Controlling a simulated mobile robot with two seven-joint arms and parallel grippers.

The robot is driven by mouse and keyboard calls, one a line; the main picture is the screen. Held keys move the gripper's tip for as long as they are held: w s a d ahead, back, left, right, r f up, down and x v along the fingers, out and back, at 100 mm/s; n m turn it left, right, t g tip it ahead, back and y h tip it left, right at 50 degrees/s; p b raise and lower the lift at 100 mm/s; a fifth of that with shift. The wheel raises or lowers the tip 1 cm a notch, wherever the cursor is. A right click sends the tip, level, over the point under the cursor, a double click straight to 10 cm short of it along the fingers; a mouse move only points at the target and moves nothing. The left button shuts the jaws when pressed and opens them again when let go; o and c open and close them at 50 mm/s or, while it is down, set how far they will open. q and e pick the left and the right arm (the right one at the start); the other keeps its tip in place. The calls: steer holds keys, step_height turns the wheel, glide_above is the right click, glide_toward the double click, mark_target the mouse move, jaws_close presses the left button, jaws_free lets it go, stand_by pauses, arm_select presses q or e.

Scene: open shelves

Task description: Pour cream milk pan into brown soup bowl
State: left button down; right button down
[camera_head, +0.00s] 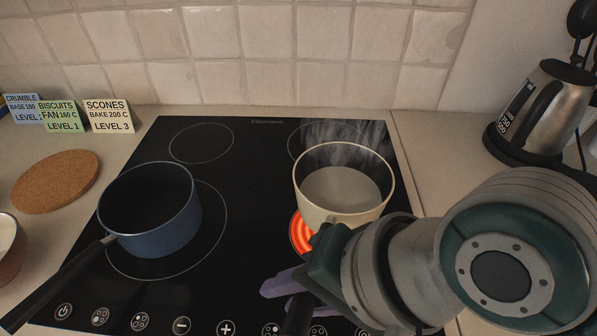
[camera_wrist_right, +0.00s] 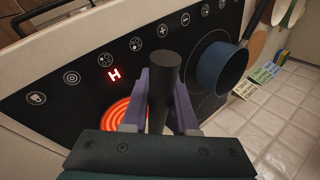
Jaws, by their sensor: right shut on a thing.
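The cream milk pan (camera_head: 342,214) has a dark interior holding pale liquid, and steam rises from it. It appears level over the glowing front right burner; I cannot tell whether it touches the glass. My right gripper (camera_head: 290,287) is shut on its black handle. In the right wrist view the purple fingers (camera_wrist_right: 160,105) close around the dark handle (camera_wrist_right: 165,75), and the pan's body is out of sight. A brown bowl (camera_head: 12,262) with a pale inside, likely the soup bowl, is cut off at the left edge. My left gripper is not in view.
A blue saucepan (camera_head: 160,228) stands on the front left burner, its black handle pointing to the lower left. A round cork mat (camera_head: 55,181) lies on the counter left of the hob, before several recipe cards (camera_head: 107,116). A kettle (camera_head: 540,108) stands at right.

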step_height(320, 180, up, 19)
steer(key=p, duration=0.9)
steer(key=shift+f, duration=0.1)
